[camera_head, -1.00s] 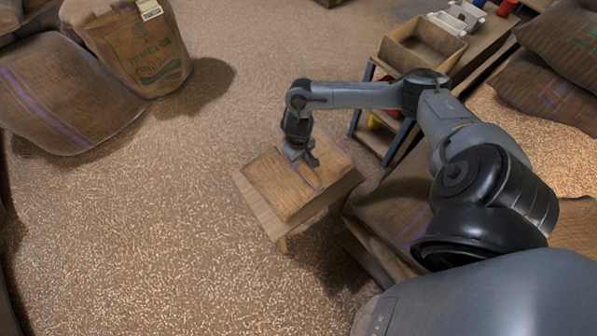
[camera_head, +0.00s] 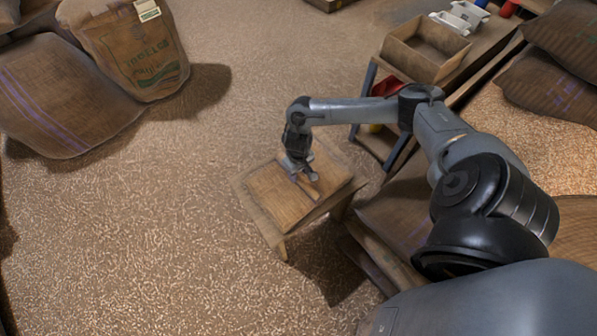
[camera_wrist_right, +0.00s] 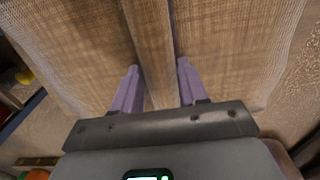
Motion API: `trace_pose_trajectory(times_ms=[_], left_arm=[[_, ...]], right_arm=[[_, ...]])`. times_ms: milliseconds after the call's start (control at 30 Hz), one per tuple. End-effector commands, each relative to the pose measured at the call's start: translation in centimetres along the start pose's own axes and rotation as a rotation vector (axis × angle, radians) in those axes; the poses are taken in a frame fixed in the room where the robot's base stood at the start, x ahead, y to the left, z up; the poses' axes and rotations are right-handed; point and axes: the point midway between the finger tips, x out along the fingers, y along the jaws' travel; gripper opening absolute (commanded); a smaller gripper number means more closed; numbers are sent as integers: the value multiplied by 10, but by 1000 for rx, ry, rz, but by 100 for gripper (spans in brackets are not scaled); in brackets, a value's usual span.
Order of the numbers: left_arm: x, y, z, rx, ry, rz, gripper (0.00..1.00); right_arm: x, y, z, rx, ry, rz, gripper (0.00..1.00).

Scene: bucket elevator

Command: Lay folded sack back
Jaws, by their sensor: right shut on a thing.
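The folded sack (camera_head: 281,200), a flat brown woven bundle, lies on a small wooden stool (camera_head: 262,224). The rest of the sack spreads flat on both sides of the fold. The sack seems to rest on the stool top. My left gripper is not in view.
Full sacks (camera_head: 125,50) stand and lie at the upper left. A bench with a wooden tray (camera_head: 425,50) is at the upper right, with more sacks (camera_head: 550,85) beside it. The grain-strewn floor (camera_head: 150,230) left of the stool is clear.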

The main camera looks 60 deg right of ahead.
Motion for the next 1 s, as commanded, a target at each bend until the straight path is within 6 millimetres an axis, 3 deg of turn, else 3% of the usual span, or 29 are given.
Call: trace_pose_trajectory(times_ms=[133, 167, 300, 667, 1000], left_arm=[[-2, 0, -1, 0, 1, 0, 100], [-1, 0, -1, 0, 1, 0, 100], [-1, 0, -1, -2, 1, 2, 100], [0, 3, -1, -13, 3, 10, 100], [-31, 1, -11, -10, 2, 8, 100]], right_arm=[[2, 0, -1, 2, 1, -1, 0], [2, 0, 0, 1, 0, 0, 47], [2, 0, 0, 1, 0, 0, 68], [0, 0, 0, -1, 1, 0, 68], [-53, 0, -1, -1, 3, -1, 68]])
